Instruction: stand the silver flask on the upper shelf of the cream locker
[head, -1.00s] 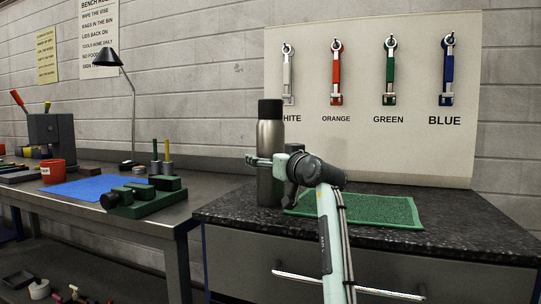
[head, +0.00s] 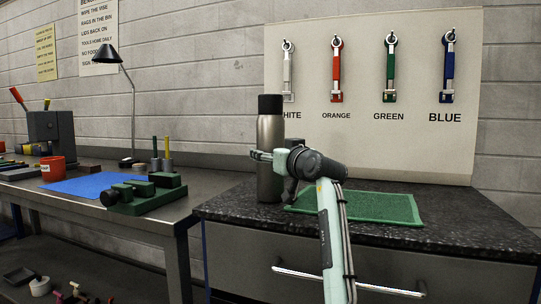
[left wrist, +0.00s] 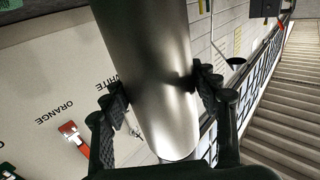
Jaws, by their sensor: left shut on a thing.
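The silver flask (head: 269,145) with its black cap is upright over the left end of the dark speckled counter in the head view. My left gripper (head: 272,156) is shut around its middle, coming in from the right side of it. In the left wrist view the flask's shiny body (left wrist: 155,70) fills the gap between the two black fingers (left wrist: 160,88). The flask's base looks at or slightly above the countertop; the gap is hard to tell. The cream locker and its upper shelf are not in view. My right gripper is not in view.
A green mat (head: 360,207) lies on the speckled counter (head: 470,228) beside the flask. A cream panel (head: 375,155) with several hanging tools stands behind. The steel bench on the left holds a dark green block fixture (head: 145,197), a blue mat (head: 85,186), a red cup (head: 53,169) and a lamp (head: 105,55).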

